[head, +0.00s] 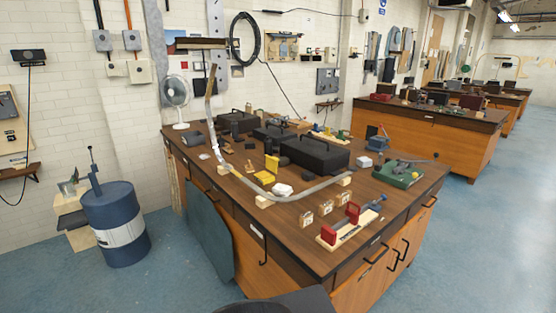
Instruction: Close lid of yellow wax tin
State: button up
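The yellow wax tin (266,178) sits on the wooden workbench, left of its middle. Its lid (271,165) seems to stand upright at the back of the tin, so the tin looks open. The tin is small in this view, and its inside cannot be made out. A pale curved strip passes close in front of it. My gripper is not in view.
The workbench (400,204) is crowded. A large black case (318,156) stands right behind the tin, with a white lump (282,189) in front. A blue drum (120,226) stands on the floor left. Blue floor (190,285) is free at front left.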

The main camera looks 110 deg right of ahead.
aim_at(272, 162)
jog(key=z, duration=2.55)
jog(key=i, duration=2.35)
jog(key=z, duration=2.1)
jog(key=i, duration=0.3)
jog(key=z, duration=0.25)
